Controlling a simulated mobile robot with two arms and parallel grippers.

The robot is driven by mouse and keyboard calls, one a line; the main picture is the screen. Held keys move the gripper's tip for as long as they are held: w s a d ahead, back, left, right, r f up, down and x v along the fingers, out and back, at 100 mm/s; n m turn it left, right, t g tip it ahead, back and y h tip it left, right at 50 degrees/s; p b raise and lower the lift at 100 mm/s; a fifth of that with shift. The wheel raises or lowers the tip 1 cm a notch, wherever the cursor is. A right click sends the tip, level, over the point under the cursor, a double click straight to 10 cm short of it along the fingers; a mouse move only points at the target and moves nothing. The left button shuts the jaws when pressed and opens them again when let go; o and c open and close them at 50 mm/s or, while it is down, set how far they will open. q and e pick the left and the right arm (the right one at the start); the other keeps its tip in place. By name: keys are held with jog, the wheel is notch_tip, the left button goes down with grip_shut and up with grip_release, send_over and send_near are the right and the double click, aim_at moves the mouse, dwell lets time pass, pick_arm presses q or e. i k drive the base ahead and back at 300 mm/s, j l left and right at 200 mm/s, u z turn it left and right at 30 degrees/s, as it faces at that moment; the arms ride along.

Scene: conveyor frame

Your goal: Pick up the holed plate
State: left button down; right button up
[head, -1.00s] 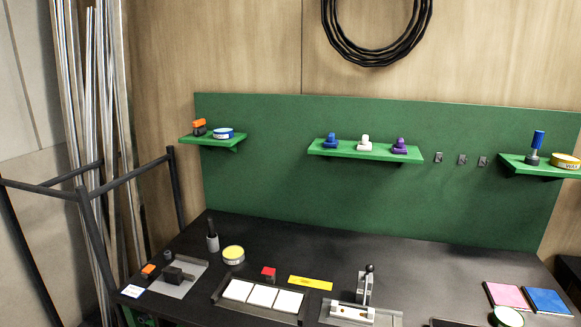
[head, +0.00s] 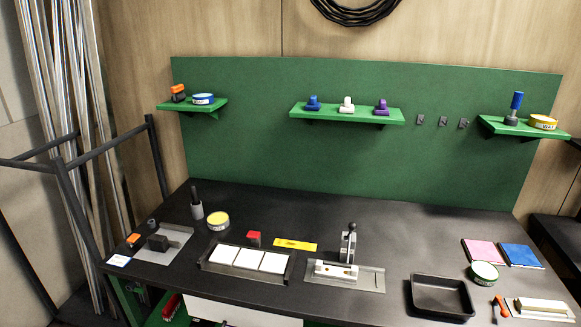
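I cannot single out the holed plate for certain. A small white block (head: 330,270) with what may be dark holes lies on a grey metal base plate (head: 371,280) in front of an upright lever clamp (head: 349,245). White square plates (head: 247,257) lie in a row in a dark tray (head: 213,268) left of it; I see no holes in them. Neither of my grippers is in view.
A yellow strip (head: 296,245), red block (head: 254,238) and yellow-topped tin (head: 217,220) stand on the black bench (head: 420,230). An empty black tray (head: 441,297), green tin (head: 484,273) and pink (head: 483,254) and blue (head: 520,255) pads are at right. Green shelves (head: 347,114) hang behind.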

aim_at(346, 275)
jog(key=i+l, duration=0.1)
jog(key=l, duration=0.3)
jog(key=i+l, duration=0.1)
jog(key=l, duration=0.75)
jog(key=i, duration=0.05)
